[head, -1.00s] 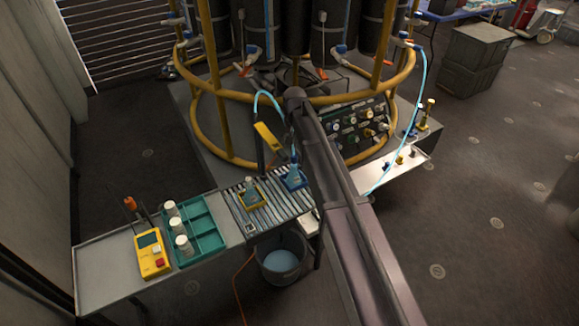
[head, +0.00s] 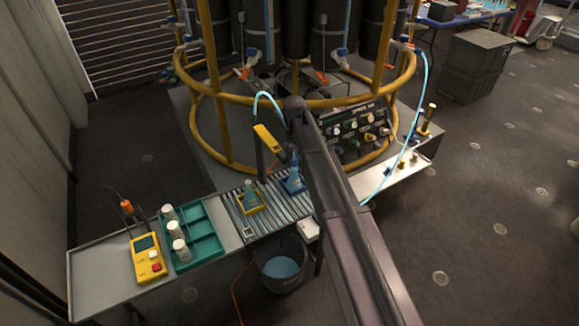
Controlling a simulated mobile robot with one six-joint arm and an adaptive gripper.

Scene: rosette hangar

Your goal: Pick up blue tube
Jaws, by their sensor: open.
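A light blue tube (head: 421,100) hangs from a valve at the right side of the yellow ring frame. It curves down to the white shelf (head: 395,178). A second, short light blue tube (head: 266,95) arches over a dark post behind the conveyor, above a yellow tool (head: 269,138). I cannot tell which one the task means.
A narrow bench (head: 105,265) carries a yellow meter (head: 148,258), a green tray (head: 208,250) with white-capped jars, and a roller conveyor (head: 270,222) with blue-and-yellow containers. A bucket (head: 283,268) stands below. Grey crates (head: 473,68) stand at the back right. The right floor is clear.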

